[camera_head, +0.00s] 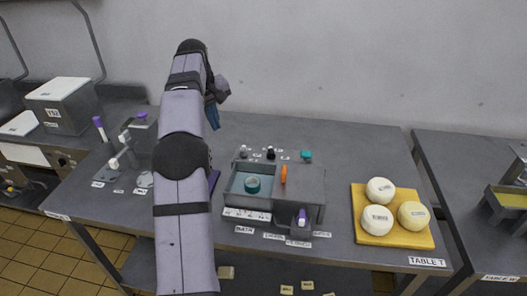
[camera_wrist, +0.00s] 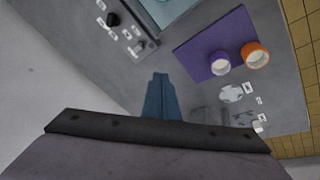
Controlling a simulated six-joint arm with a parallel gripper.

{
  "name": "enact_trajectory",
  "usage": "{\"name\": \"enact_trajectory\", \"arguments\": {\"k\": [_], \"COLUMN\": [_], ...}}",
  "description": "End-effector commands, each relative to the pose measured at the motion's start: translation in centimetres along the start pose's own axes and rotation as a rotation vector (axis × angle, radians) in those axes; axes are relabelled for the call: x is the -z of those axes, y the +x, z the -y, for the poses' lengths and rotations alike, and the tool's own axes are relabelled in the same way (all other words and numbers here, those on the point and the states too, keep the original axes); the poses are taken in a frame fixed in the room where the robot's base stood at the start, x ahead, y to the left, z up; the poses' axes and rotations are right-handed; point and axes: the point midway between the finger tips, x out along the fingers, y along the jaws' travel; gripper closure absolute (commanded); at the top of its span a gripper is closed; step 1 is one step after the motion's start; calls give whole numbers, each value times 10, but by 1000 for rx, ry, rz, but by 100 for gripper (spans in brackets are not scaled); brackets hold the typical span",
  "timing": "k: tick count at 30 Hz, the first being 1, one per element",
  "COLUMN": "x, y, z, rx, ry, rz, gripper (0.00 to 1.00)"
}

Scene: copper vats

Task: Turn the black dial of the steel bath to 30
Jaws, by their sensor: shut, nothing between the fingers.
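The black dial (camera_head: 271,153) stands on the bath's back strip among small white number labels. In the wrist view the black dial (camera_wrist: 112,19) is at the upper left, beside white labels; its reading is too small to tell. My gripper (camera_head: 214,121) is behind and left of the bath, apart from the dial. In the wrist view its blue fingers (camera_wrist: 160,78) are together and empty, pointing at bare grey table.
A grey knob (camera_head: 243,153) and a teal knob (camera_head: 306,156) flank the black dial. A yellow board (camera_head: 362,233) with cheeses is at right.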

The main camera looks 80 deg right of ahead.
Motion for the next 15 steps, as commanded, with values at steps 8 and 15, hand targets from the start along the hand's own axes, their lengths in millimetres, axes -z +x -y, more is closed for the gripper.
{"name": "enact_trajectory", "arguments": {"k": [8, 15], "x": [-67, -84], "y": [54, 95], "z": [-18, -35], "rx": [-209, -357], "ry": [59, 164], "rz": [154, 103], "gripper": [100, 100]}}
